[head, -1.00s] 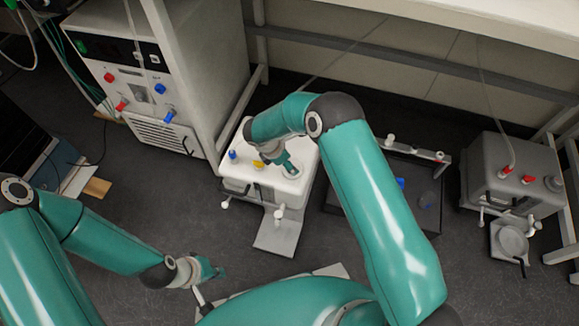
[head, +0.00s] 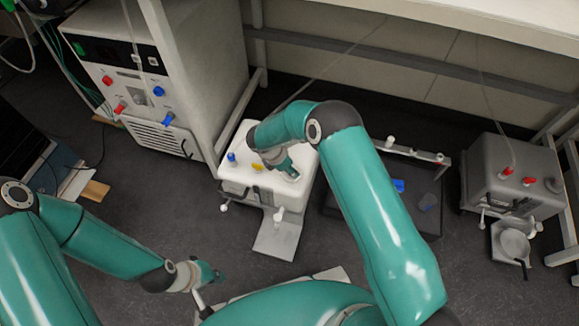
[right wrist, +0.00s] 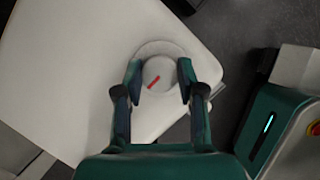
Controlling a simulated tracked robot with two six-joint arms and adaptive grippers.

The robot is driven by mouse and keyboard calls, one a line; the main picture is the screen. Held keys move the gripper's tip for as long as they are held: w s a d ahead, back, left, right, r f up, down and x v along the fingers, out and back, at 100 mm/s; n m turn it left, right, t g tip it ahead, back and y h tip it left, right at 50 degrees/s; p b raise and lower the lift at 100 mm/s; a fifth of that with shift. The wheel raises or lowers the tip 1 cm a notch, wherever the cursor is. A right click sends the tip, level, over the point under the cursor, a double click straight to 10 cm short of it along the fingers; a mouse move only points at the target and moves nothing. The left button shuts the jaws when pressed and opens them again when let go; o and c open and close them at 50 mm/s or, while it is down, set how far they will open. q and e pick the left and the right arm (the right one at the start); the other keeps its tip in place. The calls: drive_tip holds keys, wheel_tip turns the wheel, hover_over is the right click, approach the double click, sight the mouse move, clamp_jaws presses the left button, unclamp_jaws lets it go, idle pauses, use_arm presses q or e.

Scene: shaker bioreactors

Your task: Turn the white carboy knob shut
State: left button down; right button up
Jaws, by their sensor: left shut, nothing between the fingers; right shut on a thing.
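The white carboy (head: 238,186) stands on the floor in the middle of the head view, with blue and yellow fittings on its top. Its white knob (right wrist: 157,75), marked with a short red line, sits near a corner of the carboy top in the right wrist view. My right gripper (right wrist: 159,79) is shut on the knob from above, one finger on each side. In the head view, my right gripper (head: 291,176) hides most of the knob. My left gripper (head: 218,273) is shut and empty, low at the lower left, well apart from the carboy.
A grey carboy (head: 510,180) with red fittings stands at the right. A boxy machine (head: 160,80) with red and blue ports stands behind left. Bench legs rise behind.

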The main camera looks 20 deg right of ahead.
drive_tip(key=shift+w+a, duration=0.1)
drive_tip(key=shift+w, duration=0.1)
drive_tip(key=m+g+b, duration=0.1)
drive_tip(key=m+b, duration=0.1)
drive_tip(key=m, duration=0.1)
drive_tip(key=shift+w+f+b, duration=0.1)
drive_tip(key=shift+w+b, duration=0.05)
drive_tip(key=shift+b, duration=0.25)
drive_tip(key=m+g+b, duration=0.1)
drive_tip(key=m, duration=0.2)
drive_tip(key=m+g+b, duration=0.1)
drive_tip(key=m+b, duration=0.1)
drive_tip(key=shift+w+m+y, duration=0.1)
drive_tip(key=shift+m+y, duration=0.3)
drive_tip(key=m+g+y+b, duration=0.1)
drive_tip(key=m, duration=0.3)
drive_tip(key=shift+m+b, duration=0.3)
drive_tip(key=shift+b, duration=0.1)
drive_tip(key=shift+m+g+y+b, duration=0.5)
drive_tip(key=shift+m+y, duration=0.5)
drive_tip(key=shift+m, duration=1.3)
drive_tip(key=shift+r, duration=0.2)
drive_tip(key=o, duration=1.1)
drive_tip(key=shift+d, duration=0.2)
